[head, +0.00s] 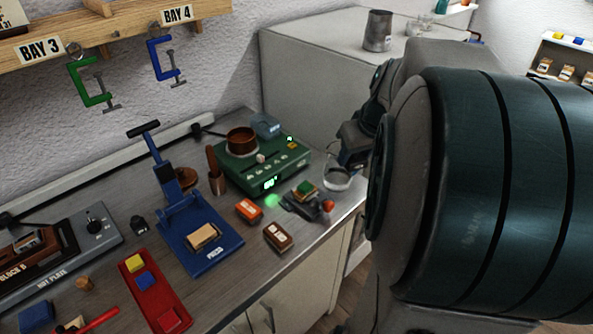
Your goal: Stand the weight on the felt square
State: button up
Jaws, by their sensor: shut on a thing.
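My gripper (352,159) is at the far right corner of the bench, partly hidden by my own arm. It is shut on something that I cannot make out. A clear glass vessel (337,180) shows just below it; whether they touch is unclear. Which piece is the felt square is also unclear. A small green square (305,186) lies on a stack near the right edge. Yellow (134,262), blue (145,281) and red (170,320) pieces sit on a red tray (155,301).
A green scale (262,174) carries a copper-coloured pot (241,141). The blue press (190,240) and hot plate (85,240) fill the left. An orange box (249,211) and brown block (278,236) lie near the front edge. Clamps (90,84) hang above.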

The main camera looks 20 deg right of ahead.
jog(key=p, duration=0.1)
send_over(304, 183)
jog(key=s, duration=0.2)
jog(key=f, duration=0.6)
jog(key=shift+w+f, duration=0.25)
jog(key=shift+f, duration=2.05)
jog(key=shift+f, duration=0.15)
jog(key=o, duration=1.3)
jog(key=shift+c, duration=0.2)
